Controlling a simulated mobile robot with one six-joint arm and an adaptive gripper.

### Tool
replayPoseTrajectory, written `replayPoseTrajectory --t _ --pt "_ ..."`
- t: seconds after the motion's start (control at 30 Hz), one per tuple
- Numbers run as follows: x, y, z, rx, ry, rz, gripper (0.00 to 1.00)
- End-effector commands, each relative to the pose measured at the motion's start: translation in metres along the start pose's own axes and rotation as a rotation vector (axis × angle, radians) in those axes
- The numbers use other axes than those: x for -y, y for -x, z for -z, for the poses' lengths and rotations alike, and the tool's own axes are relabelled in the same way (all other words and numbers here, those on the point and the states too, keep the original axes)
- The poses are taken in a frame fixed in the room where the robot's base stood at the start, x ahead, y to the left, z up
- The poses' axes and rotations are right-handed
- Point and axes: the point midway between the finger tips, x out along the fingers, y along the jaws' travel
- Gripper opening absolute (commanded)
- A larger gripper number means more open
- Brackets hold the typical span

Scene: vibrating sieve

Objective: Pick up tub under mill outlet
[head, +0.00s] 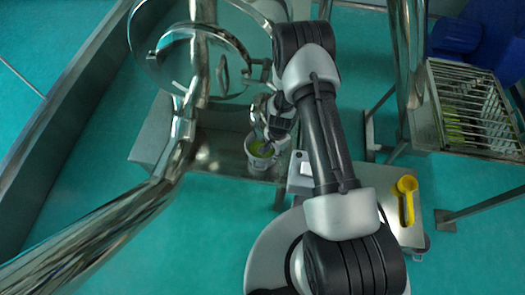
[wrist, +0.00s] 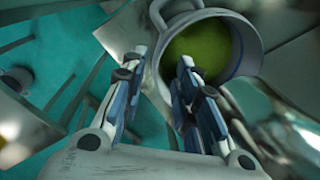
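The tub (head: 258,165) is a white cup-like vessel with green material inside, standing on a metal surface below the shiny mill (head: 215,65). In the wrist view the tub (wrist: 243,40) fills the upper right, with its handle (wrist: 170,10) at the top left of its rim. My gripper (wrist: 160,60) is open at the tub. The left finger appears outside the tub wall and the right finger overlaps the green opening. Contact with the rim cannot be told. In the head view my gripper (head: 277,128) partly covers the tub's right side.
Shiny metal pipes (head: 110,225) and the mill's round frame crowd the left. A slatted metal rack (head: 470,105) and blue bins (head: 455,38) stand at the right. Green floor is open at the lower right.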

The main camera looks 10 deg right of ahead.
Motion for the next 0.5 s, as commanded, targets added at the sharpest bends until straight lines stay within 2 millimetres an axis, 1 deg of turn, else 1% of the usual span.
replayPoseTrajectory --t 0.03,0.2,0.3,0.5 --pt "-0.001 -0.016 0.000 0.001 0.001 -0.001 0.28" --pt "0.000 -0.048 0.000 0.001 0.002 0.000 0.28" --pt "0.000 -0.059 0.000 0.000 0.002 0.000 0.28" --pt "0.000 -0.071 0.000 0.001 0.002 0.000 0.28"
